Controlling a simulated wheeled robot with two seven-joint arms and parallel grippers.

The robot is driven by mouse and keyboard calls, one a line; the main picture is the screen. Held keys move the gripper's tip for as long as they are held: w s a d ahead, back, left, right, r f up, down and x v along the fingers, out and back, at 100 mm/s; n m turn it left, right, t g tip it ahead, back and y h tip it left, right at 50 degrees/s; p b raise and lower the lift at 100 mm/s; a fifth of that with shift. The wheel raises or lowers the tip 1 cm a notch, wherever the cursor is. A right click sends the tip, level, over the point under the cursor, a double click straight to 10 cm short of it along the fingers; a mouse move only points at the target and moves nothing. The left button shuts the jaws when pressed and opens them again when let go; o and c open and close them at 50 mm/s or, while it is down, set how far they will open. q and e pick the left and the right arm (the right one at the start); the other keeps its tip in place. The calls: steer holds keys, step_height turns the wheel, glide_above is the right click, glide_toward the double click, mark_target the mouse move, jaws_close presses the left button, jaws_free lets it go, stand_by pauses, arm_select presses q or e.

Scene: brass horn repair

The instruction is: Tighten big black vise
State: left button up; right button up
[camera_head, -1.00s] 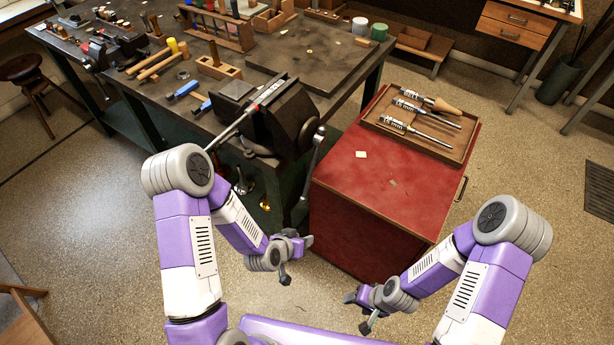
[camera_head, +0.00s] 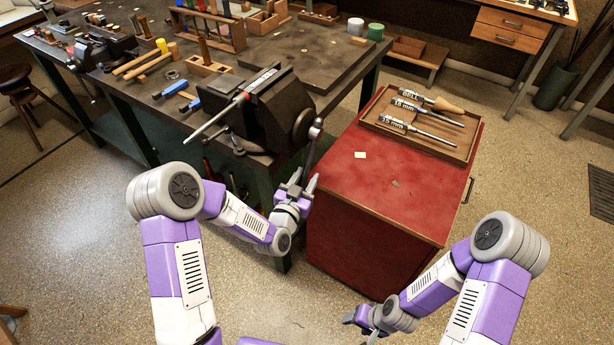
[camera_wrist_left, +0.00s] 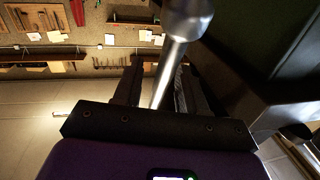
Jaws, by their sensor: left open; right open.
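The big black vise (camera_head: 268,112) is mounted at the near right corner of the workbench, with a long metal rod in its jaws. Its steel handle bar (camera_head: 312,150) hangs at the front, right side, with a round knob at the top. My left gripper (camera_head: 297,184) is open just below the handle bar's lower part. In the left wrist view, the handle bar (camera_wrist_left: 175,60) runs lengthwise between my two open fingers (camera_wrist_left: 158,85); contact cannot be told. My right gripper (camera_head: 358,322) is open and empty, low in front of the red cabinet.
The red cabinet (camera_head: 385,205) stands close to the right of the vise and carries a wooden tray (camera_head: 377,121) of labelled tools. The workbench (camera_head: 300,55) holds mallets, blue-handled tools and a second vise (camera_head: 108,50). Floor is clear between my arms.

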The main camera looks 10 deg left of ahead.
arm_select(q)
steer(key=shift+w+d, duration=0.15)
steer(key=shift+w, duration=0.55)
jaws_close()
